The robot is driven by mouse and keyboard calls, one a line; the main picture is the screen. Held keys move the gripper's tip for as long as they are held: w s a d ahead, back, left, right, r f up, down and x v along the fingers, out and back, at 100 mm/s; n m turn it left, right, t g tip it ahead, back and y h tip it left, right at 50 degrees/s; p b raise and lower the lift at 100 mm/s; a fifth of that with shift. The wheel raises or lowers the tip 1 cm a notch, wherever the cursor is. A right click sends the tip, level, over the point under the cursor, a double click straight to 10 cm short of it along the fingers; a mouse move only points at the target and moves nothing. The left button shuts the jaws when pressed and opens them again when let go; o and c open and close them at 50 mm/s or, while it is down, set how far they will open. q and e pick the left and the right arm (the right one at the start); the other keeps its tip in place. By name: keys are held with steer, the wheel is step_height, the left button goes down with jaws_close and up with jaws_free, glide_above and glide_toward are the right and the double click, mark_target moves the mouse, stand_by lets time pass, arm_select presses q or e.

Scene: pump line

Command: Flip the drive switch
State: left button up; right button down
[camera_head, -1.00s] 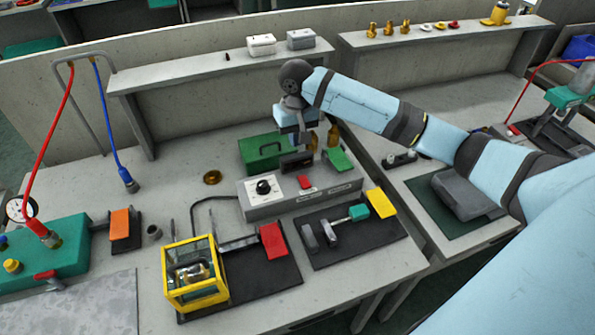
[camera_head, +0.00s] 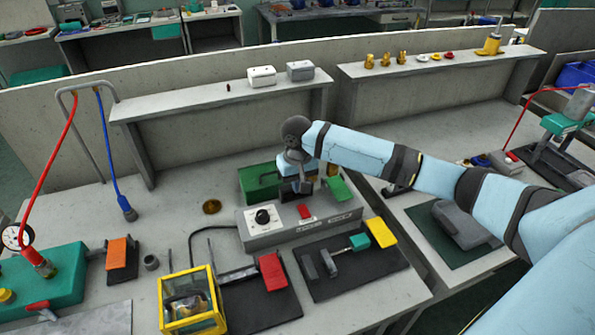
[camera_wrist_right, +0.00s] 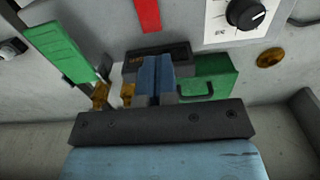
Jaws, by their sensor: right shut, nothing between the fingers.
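The grey control box (camera_head: 285,222) stands mid-table with a red switch (camera_head: 304,211) and a black dial (camera_head: 262,216) on its top. In the right wrist view the red switch (camera_wrist_right: 147,15) shows at the top edge, left of the dial (camera_wrist_right: 245,13). My right gripper (camera_head: 301,187) is low behind the box, a little apart from the red switch as far as I can tell. Its blue fingers (camera_wrist_right: 156,75) are shut and empty, in front of a small black display (camera_wrist_right: 181,50). The exact gap to the box is hard to judge. My left gripper is out of view.
A green case (camera_head: 257,182) and a green flap (camera_head: 339,188) with brass parts lie close around the gripper. In front are a black mat with a clamp (camera_head: 354,270), a red flap (camera_head: 272,271) and a yellow-framed guard (camera_head: 191,299). The shelf (camera_head: 215,103) stands behind.

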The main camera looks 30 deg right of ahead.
mark_target(298, 205)
steer(key=shift+f, duration=3.15)
steer(key=shift+r+p, duration=0.1)
steer(key=shift+p, duration=0.35)
steer(key=shift+f, duration=0.2)
steer(key=shift+r, duration=0.1)
steer(key=shift+r+p, duration=0.6)
steer(key=shift+p, duration=0.2)
steer(key=shift+r+p, duration=0.1)
steer(key=shift+p, duration=0.2)
